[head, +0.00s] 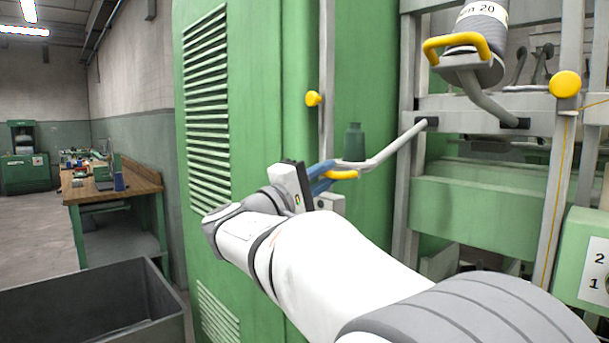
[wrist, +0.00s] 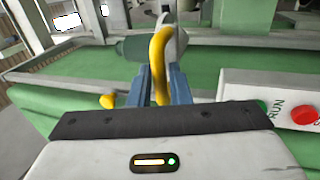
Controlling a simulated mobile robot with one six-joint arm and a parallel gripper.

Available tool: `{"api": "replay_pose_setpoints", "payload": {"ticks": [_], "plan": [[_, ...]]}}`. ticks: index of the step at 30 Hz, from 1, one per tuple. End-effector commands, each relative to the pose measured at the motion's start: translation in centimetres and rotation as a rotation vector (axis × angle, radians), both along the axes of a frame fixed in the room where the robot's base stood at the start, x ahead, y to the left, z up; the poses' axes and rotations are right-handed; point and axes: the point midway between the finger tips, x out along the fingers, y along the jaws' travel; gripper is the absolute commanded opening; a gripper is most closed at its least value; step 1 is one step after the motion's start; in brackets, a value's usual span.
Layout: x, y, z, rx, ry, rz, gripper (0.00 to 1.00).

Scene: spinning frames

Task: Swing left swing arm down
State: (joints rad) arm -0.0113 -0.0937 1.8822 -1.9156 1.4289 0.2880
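The left swing arm (head: 395,144) is a light grey bar that slopes down to the left from a dark pivot on the frame. Its yellow handle (head: 342,175) is at its lower left end, and a dark green cylinder (head: 354,143) stands there. My gripper (head: 322,175) has blue fingers on both sides of the yellow handle. In the wrist view the handle (wrist: 159,60) rises between the two fingers (wrist: 161,84), which appear closed against it. The far side of the contact is hidden.
Another swing arm (head: 490,100) with a yellow handle (head: 457,46) and a labelled spool is raised at the upper right. Yellow knobs (head: 565,84) sit on the posts. A green louvred cabinet (head: 250,150) stands left. A grey bin (head: 95,300) is lower left.

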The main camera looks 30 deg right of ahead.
Motion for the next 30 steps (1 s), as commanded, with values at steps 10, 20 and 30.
{"api": "replay_pose_setpoints", "payload": {"ticks": [10,20,30], "plan": [[-1.2,5.2,-1.7,0.001,0.002,0.005,0.17],[-1.6,6.6,-2.1,0.001,0.001,0.001,0.17],[-1.6,6.5,-2.2,0.005,0.003,0.002,0.17]]}}
